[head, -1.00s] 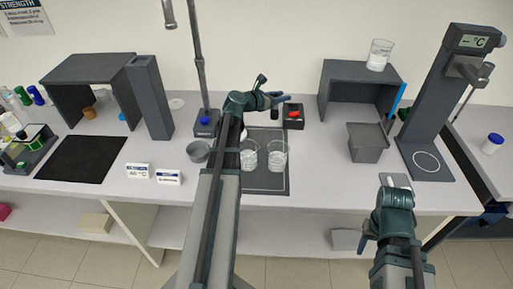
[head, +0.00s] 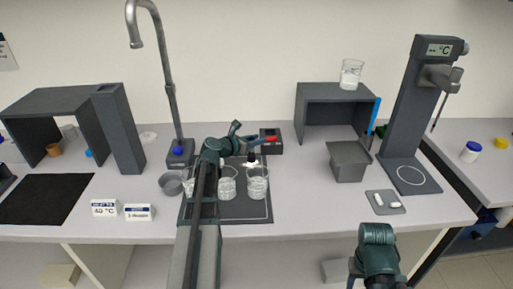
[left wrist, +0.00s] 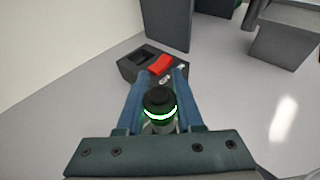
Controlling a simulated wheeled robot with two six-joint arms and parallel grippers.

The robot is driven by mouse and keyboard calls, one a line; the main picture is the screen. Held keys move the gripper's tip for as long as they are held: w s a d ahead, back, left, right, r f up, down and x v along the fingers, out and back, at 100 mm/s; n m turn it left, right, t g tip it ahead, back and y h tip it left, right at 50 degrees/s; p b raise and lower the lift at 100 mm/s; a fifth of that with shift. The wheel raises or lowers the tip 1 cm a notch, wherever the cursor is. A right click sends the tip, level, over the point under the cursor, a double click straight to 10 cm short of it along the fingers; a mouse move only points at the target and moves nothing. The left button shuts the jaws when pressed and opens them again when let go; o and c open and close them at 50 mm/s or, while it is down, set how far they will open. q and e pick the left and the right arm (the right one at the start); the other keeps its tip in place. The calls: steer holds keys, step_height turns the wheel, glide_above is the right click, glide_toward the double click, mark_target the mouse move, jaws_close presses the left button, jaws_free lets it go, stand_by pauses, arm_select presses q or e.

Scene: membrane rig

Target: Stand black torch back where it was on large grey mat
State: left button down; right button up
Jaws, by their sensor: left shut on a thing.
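The black torch (left wrist: 160,103) is upright between the blue fingers of my left gripper (left wrist: 158,88) in the left wrist view, with a bright green-white ring below its black top. In the head view my left gripper (head: 249,146) is shut on the torch (head: 251,158), over the back part of the large grey mat (head: 240,212). I cannot tell whether the torch's base touches the mat. My right arm shows at lower right; its gripper (head: 355,270) is mostly hidden.
Two glass beakers (head: 227,187) (head: 257,186) stand on the mat in front of the torch. A box with a red switch (head: 270,138) is just behind. A metal pot (head: 171,184) and a tap base (head: 180,153) are left. A grey bin (head: 348,163) is right.

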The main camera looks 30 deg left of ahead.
arm_select(q)
steer(key=shift+f, duration=0.7)
steer(key=shift+r, duration=0.1)
arm_select(e)
steer(key=shift+f, duration=0.65)
arm_select(q)
steer(key=c, duration=1)
jaws_free()
steer(key=shift+f+b, duration=0.2)
steer(key=shift+b, duration=0.1)
steer(key=o, duration=0.4)
steer(key=shift+r, duration=0.1)
arm_select(e)
steer(key=shift+f, duration=0.1)
arm_select(q)
steer(key=shift+o, duration=0.2)
steer(key=shift+r, duration=0.15)
steer(key=p+v, duration=0.4)
steer(key=v, duration=0.8)
arm_select(e)
step_height(320, 180, up, 4)
steer(key=shift+f, duration=0.1)
